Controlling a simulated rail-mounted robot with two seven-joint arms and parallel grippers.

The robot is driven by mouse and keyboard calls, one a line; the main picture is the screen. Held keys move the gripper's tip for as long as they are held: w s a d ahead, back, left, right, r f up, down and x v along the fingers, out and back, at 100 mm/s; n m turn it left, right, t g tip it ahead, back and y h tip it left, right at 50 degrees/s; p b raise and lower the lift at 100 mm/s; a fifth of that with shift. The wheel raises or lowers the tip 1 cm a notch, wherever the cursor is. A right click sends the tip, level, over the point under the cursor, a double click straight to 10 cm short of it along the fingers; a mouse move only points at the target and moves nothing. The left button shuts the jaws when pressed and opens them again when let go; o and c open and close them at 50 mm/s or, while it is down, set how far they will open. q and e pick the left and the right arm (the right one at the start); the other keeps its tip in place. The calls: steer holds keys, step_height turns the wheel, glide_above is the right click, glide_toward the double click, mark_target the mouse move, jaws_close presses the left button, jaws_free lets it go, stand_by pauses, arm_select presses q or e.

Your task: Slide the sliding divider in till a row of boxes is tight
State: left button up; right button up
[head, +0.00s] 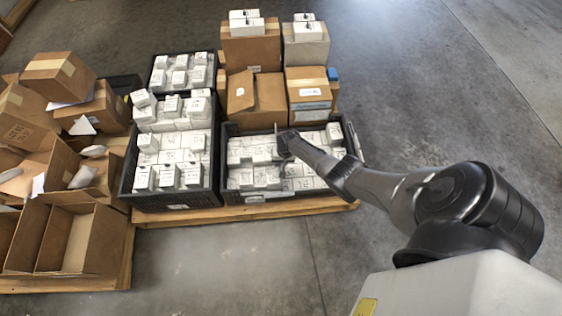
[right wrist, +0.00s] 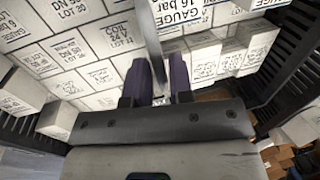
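The sliding divider (head: 277,141) is a thin grey plate standing upright in the black crate (head: 226,189) at the middle right. In the right wrist view the divider (right wrist: 148,32) runs down between my fingers, seen edge-on. White labelled boxes (head: 312,184) lie in rows in the crate. Boxes (right wrist: 85,45) also show on both sides of the divider in the right wrist view. My right gripper (head: 284,146) is at the divider's upper part; its two dark fingers (right wrist: 160,72) appear shut on it. The arm hides some boxes. My left gripper is out of view.
Black crates of white boxes (head: 172,176) stand left on the same pallet (head: 250,211). Cardboard cartons (head: 252,95) are stacked behind the crate. Open cartons (head: 67,235) stand at far left. The concrete floor (head: 420,90) is clear at right.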

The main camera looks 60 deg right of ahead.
steer(key=shift+o, duration=1.4)
steer(key=shift+w, duration=0.1)
steer(key=shift+r, duration=0.1)
step_height(320, 180, up, 13)
steer(key=s+d+p, duration=0.1)
steer(key=s+p, duration=0.1)
steer(key=p, duration=0.8)
steer(key=shift+s+d+r, duration=0.15)
steer(key=shift+d+r, duration=0.05)
steer(key=shift+d, duration=0.15)
